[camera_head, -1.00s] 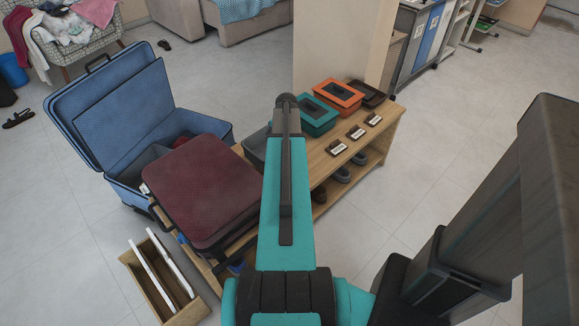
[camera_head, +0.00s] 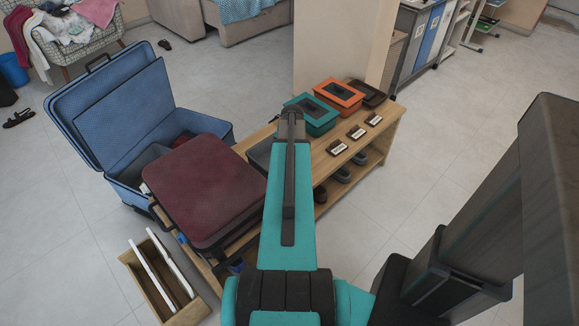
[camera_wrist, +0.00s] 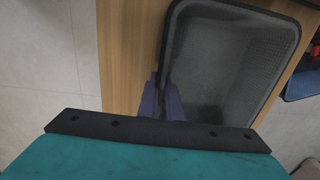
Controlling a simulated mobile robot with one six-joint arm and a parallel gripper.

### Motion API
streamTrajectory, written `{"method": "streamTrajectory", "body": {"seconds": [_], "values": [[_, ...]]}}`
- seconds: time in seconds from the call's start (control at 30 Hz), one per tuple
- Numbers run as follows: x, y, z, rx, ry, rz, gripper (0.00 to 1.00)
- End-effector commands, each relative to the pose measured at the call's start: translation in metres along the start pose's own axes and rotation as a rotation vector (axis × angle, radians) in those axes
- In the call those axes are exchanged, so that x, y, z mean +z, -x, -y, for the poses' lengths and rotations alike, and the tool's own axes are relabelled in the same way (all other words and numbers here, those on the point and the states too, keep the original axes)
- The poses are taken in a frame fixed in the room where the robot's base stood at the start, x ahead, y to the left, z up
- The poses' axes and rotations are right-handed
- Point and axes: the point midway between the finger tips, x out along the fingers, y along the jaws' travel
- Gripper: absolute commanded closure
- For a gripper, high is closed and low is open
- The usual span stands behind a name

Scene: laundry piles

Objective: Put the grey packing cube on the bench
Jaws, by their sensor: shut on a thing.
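The grey packing cube (camera_head: 258,153) shows partly in the head view, left of my arm, over the wooden bench (camera_head: 320,168). My arm hides the rest of it. In the wrist view the grey packing cube (camera_wrist: 225,65) has a dark rim and a mesh top, and lies over the wood of the bench (camera_wrist: 128,60). My gripper (camera_wrist: 165,98) is shut on its left edge there. I cannot tell whether the cube's underside touches the bench top. In the head view my gripper's fingers are hidden behind the arm.
A teal cube (camera_head: 312,115), an orange cube (camera_head: 339,95) and a dark brown one (camera_head: 368,94) stand at the bench's far end. Small labels lie before them. A maroon suitcase (camera_head: 205,190) and an open blue suitcase (camera_head: 125,120) are at the left.

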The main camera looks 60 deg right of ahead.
Motion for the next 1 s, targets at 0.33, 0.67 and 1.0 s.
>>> {"method": "streamTrajectory", "body": {"seconds": [0.33,0.67,1.0], "values": [[0.0,-0.015,-0.001,-0.001,0.0,0.0,1.0],[0.0,-0.017,-0.001,-0.001,0.0,-0.001,0.88],[0.0,-0.017,-0.001,-0.001,0.0,-0.001,0.76]]}}
